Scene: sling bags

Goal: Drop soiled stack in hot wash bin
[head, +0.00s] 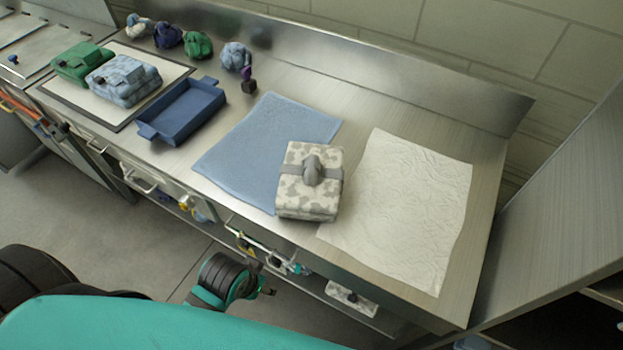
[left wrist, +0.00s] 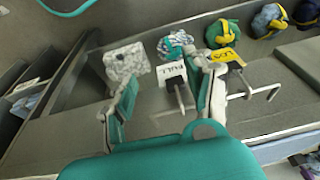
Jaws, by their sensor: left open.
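A grey-and-white camouflage stack with a grey strap (head: 308,183) lies on the counter between a blue cloth and a white cloth. A green stack (head: 84,62) and a blue-white stack (head: 123,80) lie on a mat at the far left. I cannot tell which stack is soiled, or which container is the hot wash bin. My left gripper (left wrist: 163,78) is open and empty in the left wrist view, facing a low shelf with a camouflage stack (left wrist: 127,62) and coloured bundles. My right gripper is not seen.
An empty blue tray (head: 182,112) stands by the mat (head: 62,97). The blue cloth (head: 250,135) and white cloth (head: 405,205) lie flat. Several small bundles sit along the back wall. A low shelf holds another camouflage stack (head: 352,298).

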